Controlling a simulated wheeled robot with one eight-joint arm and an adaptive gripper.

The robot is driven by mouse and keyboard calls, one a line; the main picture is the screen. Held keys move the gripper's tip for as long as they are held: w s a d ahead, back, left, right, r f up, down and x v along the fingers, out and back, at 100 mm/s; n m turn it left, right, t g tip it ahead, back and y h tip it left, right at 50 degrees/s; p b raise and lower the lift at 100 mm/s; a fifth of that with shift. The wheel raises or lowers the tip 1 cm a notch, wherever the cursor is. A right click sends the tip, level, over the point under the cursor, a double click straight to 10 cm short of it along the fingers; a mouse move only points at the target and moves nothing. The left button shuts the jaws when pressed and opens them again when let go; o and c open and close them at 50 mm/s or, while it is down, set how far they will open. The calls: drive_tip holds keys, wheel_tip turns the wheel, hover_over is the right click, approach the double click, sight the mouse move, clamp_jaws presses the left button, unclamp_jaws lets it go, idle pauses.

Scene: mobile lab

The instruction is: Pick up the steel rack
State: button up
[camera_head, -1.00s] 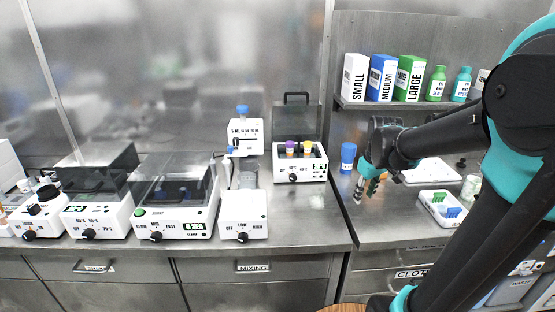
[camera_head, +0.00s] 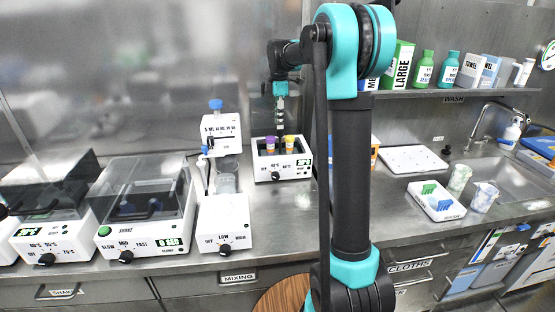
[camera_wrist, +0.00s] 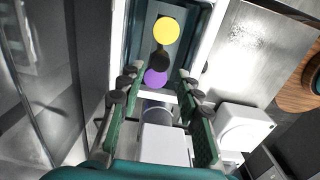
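A white heating box (camera_head: 282,168) with a dark front dial and a green display stands on the bench. Tubes with a purple cap (camera_head: 269,142) and a yellow cap (camera_head: 289,142) stand in its open top. In the wrist view, the yellow cap (camera_wrist: 166,30) and purple cap (camera_wrist: 156,77) show in the box's dark interior, with a dark part (camera_wrist: 160,58) between them. I cannot clearly tell the steel rack apart there. My gripper (camera_head: 280,112) hangs above the box, pointing down. In the wrist view its fingers (camera_wrist: 158,90) are spread apart with nothing gripped.
A dial unit (camera_head: 221,134) with a blue top and a low-high box (camera_head: 224,225) stand left of the heating box. A shaker (camera_head: 147,210) stands farther left. My arm hides the middle bench.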

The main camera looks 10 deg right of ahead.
sight(280, 148)
drive_tip(key=f, duration=1.2)
drive_tip(key=shift+d+f, duration=0.2)
drive_tip(key=shift+f, duration=0.15)
drive_tip(key=shift+c, duration=0.4)
clamp_jaws()
